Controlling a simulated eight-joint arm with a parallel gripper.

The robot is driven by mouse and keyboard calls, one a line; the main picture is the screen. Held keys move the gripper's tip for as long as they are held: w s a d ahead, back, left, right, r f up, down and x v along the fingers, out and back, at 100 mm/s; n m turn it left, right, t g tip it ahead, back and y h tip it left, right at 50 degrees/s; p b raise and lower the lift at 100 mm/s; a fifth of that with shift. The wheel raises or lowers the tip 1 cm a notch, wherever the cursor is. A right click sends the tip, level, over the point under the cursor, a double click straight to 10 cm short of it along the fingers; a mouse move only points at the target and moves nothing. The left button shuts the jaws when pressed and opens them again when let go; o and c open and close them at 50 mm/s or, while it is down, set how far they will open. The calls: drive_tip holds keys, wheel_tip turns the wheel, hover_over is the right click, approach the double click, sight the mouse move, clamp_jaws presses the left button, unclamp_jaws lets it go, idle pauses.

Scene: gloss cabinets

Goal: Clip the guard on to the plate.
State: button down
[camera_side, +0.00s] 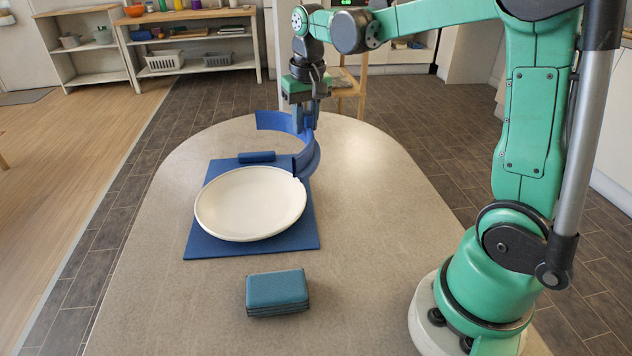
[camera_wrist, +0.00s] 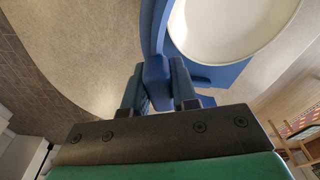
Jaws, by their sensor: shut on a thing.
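A white plate (camera_side: 250,204) lies flat on a blue mat (camera_side: 300,240) on the table. The guard (camera_side: 312,158) is a blue curved band behind the plate's back right edge. My gripper (camera_side: 306,118) is shut on the guard from above, at the outer side of its curve. The guard's lower right end is close to the plate's rim; I cannot tell whether they touch. In the wrist view the guard (camera_wrist: 154,35) runs up from between my fingers, and the plate (camera_wrist: 225,25) is just to its right.
A small blue block (camera_side: 257,157) lies at the mat's back edge, left of the guard. A blue-topped box or stack (camera_side: 277,291) stands on the table in front of the mat. The table (camera_side: 150,300) is clear left and right of the mat. A wooden chair (camera_side: 352,92) stands behind it.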

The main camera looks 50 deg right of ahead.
drive_tip(key=shift+w+a+f, duration=0.6)
drive_tip(key=shift+w+a, duration=0.05)
drive_tip(key=shift+a, duration=0.1)
drive_tip(key=shift+f, duration=3.2)
drive_tip(key=shift+f, duration=0.95)
drive_tip(key=c, duration=0.6)
unclamp_jaws()
